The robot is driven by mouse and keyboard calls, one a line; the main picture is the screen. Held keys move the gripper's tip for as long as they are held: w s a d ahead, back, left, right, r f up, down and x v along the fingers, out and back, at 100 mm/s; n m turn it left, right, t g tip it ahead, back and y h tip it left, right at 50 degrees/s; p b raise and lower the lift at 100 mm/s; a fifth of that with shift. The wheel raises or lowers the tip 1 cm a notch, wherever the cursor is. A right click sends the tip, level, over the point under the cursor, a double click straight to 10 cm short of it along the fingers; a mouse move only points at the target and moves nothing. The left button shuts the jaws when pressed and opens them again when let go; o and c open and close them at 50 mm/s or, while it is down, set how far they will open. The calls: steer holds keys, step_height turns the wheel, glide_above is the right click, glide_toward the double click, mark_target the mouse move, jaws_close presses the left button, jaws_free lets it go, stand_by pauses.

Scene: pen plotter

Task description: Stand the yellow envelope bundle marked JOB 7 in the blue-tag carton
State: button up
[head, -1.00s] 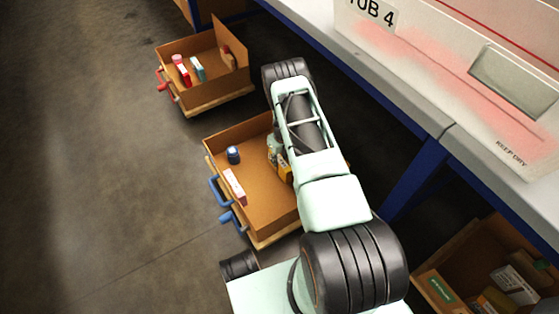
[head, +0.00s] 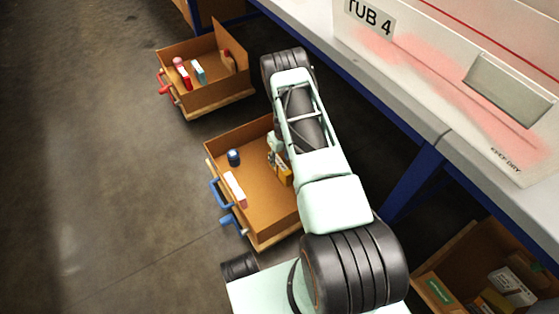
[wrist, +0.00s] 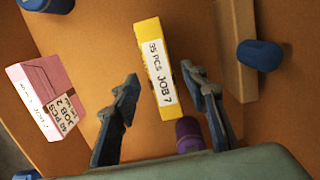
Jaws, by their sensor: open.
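The yellow envelope bundle (wrist: 151,55) has a white label reading JOB 7 and 35 PCS; it also shows in the head view (head: 285,174). It appears to stand on the floor of the carton with blue handles (head: 262,212), which I take as the blue-tag carton; I cannot read a tag. My gripper (wrist: 158,83) is open, its fingers on either side of the bundle in the wrist view, the right one closer. In the head view my gripper (head: 274,156) is over this carton, partly hidden by my arm.
The same carton holds a pink bundle (wrist: 46,92) marked JOB 2, a dark blue round item (head: 234,157) and a purple cylinder (wrist: 188,134). A red-handled carton (head: 212,92) stands farther back. A bench (head: 409,115) runs along the right, with another carton (head: 440,256) below.

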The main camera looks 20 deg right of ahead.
step_height(320, 180, up, 8)
steer(key=s+p, duration=0.1)
steer(key=p, duration=0.1)
steer(key=shift+r, duration=0.15)
stand_by(0.4)
